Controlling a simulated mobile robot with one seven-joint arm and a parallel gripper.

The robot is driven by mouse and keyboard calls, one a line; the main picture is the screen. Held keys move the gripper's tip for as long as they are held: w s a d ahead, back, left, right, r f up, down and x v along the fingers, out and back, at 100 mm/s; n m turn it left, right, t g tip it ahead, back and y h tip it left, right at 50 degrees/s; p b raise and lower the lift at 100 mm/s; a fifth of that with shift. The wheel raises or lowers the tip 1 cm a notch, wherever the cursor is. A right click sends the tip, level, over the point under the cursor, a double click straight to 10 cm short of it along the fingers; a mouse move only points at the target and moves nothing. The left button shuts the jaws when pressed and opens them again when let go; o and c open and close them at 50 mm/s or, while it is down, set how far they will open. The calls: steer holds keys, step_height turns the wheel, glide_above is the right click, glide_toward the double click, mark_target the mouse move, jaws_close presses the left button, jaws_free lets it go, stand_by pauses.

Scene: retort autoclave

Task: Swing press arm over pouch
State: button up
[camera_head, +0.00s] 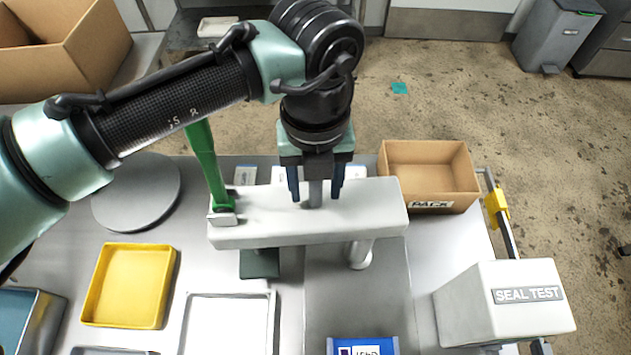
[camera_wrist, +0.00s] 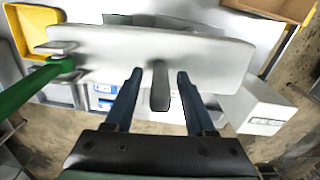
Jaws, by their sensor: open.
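My gripper (camera_head: 317,192) is open, with one dark blue finger on each side of the peg and gaps showing; the wrist view also shows the open gripper (camera_wrist: 159,74). A blue item with a white label (camera_head: 362,347), perhaps the pouch, is cut off at the bottom edge, apart from the beam.
A green lever (camera_head: 206,165) stands at the beam's left end. A white SEAL TEST box (camera_head: 505,310) is at right, and an open PACK carton (camera_head: 430,204) sits behind. A yellow tray (camera_head: 98,285) and a pale tray (camera_head: 187,330) lie at left. A round grey plate (camera_head: 137,200) is behind them.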

steer(key=shift+w+f, duration=0.1)
steer(key=shift+f, duration=0.65)
jaws_close()
stand_by(0.9)
